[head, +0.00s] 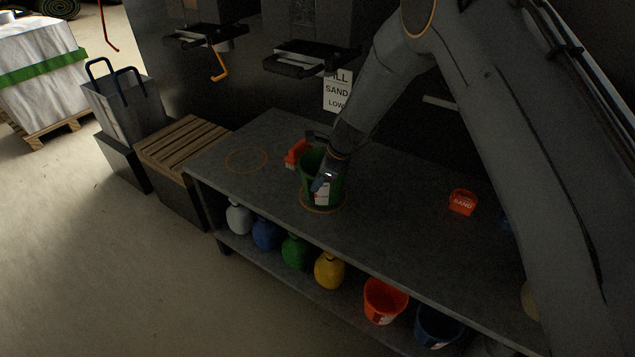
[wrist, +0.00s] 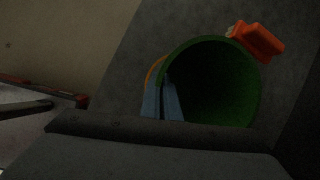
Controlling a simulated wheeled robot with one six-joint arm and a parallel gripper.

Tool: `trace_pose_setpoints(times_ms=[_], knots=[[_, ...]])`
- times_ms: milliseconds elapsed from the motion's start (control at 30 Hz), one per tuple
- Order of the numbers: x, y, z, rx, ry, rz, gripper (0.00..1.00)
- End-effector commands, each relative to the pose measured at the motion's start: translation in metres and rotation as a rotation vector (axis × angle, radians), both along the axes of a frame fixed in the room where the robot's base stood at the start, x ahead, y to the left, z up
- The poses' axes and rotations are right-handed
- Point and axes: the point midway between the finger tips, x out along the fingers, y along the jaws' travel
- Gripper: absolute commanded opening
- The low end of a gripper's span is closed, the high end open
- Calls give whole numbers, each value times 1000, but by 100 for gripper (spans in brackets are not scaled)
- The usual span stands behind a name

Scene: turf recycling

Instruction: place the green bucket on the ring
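The green bucket (head: 309,179) is upright at the front part of the dark bench, with a white label on its side. An orange ring (head: 335,209) marked on the bench shows around its base; I cannot tell whether the bottom touches the bench. My gripper (head: 321,184) is at the bucket's near side. In the wrist view, the blue fingers (wrist: 163,98) are close together at the left rim of the bucket (wrist: 238,85) and look closed on it. The bucket's inside is dark, and part of the ring (wrist: 153,72) shows beside it.
A second, empty ring (head: 246,160) lies to the left. A red-orange object (head: 296,153) is close behind the bucket, and a small orange sand container (head: 462,201) stands to the right. Several coloured jugs and buckets (head: 385,300) fill the lower shelf.

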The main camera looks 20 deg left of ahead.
Motion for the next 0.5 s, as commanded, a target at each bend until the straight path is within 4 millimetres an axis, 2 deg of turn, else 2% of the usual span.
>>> trace_pose_setpoints(times_ms=[500], knots=[[0, 0, -3, 0, -1, 1, 0]])
